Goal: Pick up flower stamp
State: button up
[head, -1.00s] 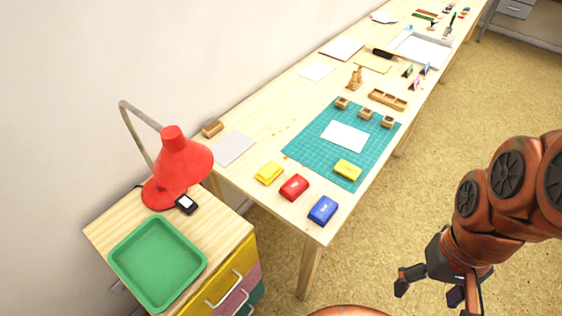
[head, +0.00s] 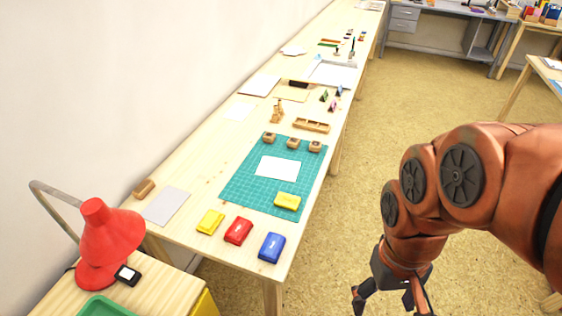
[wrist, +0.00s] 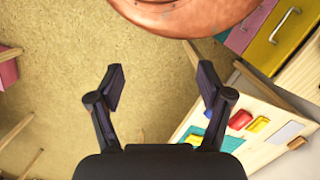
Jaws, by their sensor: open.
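Three small wooden stamps stand in a row on the far edge of the green cutting mat (head: 235,185): a left stamp (head: 268,138), a middle stamp (head: 293,143) and a right stamp (head: 315,146). Their markings are too small to tell which is the flower stamp. A white sheet (head: 278,168) lies on the mat. My gripper (head: 385,298) is open and empty, to the right of the table over the floor, well apart from the stamps. The wrist view also shows my gripper (wrist: 160,85) with its fingers spread and nothing between them.
Yellow (head: 210,221), red (head: 238,231) and blue (head: 271,247) inkpads line the near table end; another yellow pad (head: 287,201) is on the mat. A wooden tray (head: 311,125) stands behind the stamps. A red lamp (head: 107,240) is at left. The floor beside the table is clear.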

aim_at(315, 146)
jog(key=z, duration=1.15)
jog(key=i, duration=1.6)
jog(key=u, duration=3.4)
